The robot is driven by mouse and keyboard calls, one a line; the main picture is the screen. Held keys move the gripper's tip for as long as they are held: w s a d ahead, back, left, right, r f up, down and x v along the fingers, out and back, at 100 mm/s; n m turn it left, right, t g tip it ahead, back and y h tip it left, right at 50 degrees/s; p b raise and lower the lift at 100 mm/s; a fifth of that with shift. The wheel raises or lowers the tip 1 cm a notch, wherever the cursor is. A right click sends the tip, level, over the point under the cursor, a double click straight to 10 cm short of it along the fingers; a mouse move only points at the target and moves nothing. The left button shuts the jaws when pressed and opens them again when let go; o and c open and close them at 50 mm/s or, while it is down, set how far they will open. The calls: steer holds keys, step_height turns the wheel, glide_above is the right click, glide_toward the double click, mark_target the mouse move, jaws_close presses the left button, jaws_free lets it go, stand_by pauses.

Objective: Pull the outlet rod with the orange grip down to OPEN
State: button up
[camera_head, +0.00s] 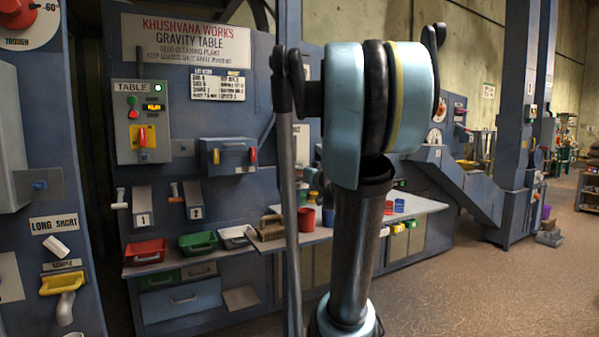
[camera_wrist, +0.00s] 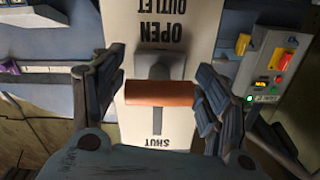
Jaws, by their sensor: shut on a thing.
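The orange grip (camera_wrist: 160,94) of the outlet rod lies crosswise between the fingers of my gripper (camera_wrist: 160,98) in the wrist view, with a finger at each end. My gripper is shut on it. A grey block (camera_wrist: 160,65) shows just behind the grip. The pale outlet plate (camera_wrist: 185,20) reads upside down, with OPEN OUTLET at the picture's top and SHUT at its bottom. A dark slot (camera_wrist: 157,122) shows between the grip and SHUT. In the head view I cannot make out my gripper or the outlet plate; my arm blocks the middle.
In the wrist view a control box (camera_wrist: 274,62) with a green light stands right of the plate. The head view shows the gravity table cabinet (camera_head: 200,70) with red (camera_head: 146,252) and green (camera_head: 198,243) trays on its bench. Open floor (camera_head: 480,285) lies at right.

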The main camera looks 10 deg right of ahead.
steer(key=shift+s+f, duration=0.1)
steer(key=shift+f, duration=0.05)
steer(key=o, duration=1.5)
steer(key=v, duration=1.1)
steer(key=shift+s, duration=0.35)
steer(key=shift+d, duration=0.1)
